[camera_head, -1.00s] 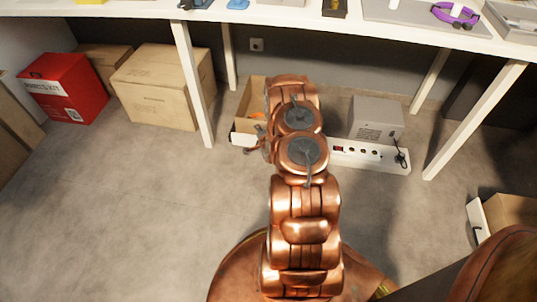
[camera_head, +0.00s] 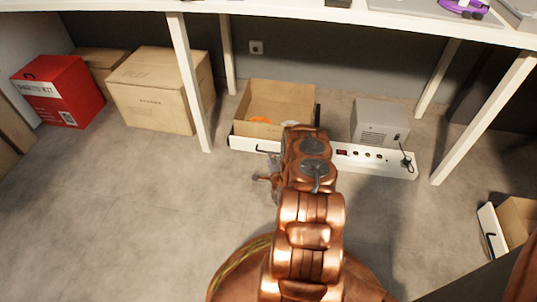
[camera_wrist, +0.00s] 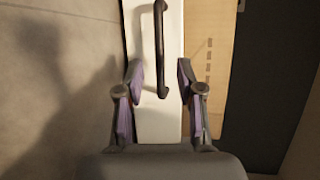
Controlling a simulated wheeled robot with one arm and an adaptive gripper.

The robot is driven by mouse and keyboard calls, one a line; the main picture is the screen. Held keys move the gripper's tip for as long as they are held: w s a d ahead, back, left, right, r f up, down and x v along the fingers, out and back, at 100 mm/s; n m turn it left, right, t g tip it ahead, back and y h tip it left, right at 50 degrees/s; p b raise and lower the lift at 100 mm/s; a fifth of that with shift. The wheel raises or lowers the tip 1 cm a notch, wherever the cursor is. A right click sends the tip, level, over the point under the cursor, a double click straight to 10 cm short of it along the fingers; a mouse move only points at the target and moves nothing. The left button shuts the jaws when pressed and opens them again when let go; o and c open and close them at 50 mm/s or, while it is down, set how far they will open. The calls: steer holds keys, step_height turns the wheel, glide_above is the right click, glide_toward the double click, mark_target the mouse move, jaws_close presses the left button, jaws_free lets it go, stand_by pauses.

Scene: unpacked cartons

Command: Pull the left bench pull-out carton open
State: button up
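The left bench pull-out carton (camera_head: 280,95) stands on the floor under the bench, an open-topped cardboard box with an orange thing inside. Its white front panel (camera_head: 240,143) carries a dark bar handle (camera_head: 265,150). My arm hides the panel's right part. My gripper (camera_head: 262,178) is low in front of the panel, partly hidden by my arm. In the wrist view my gripper (camera_wrist: 160,75) is open, its fingers apart on either side of the handle's lower end (camera_wrist: 161,80). The white panel (camera_wrist: 143,40) lies behind the handle. I see no grip on it.
A white power strip (camera_head: 345,163) and a grey box (camera_head: 380,122) are right of the carton. The bench leg (camera_head: 190,90), a closed carton (camera_head: 150,95) and a red box (camera_head: 60,92) are left. Another white-fronted carton (camera_head: 515,218) is at right. Floor at front left is clear.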

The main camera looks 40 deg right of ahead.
steer(key=b+x, duration=0.2)
steer(key=x, duration=0.3)
steer(key=shift+w+d+f, duration=0.15)
jaws_close()
stand_by(0.5)
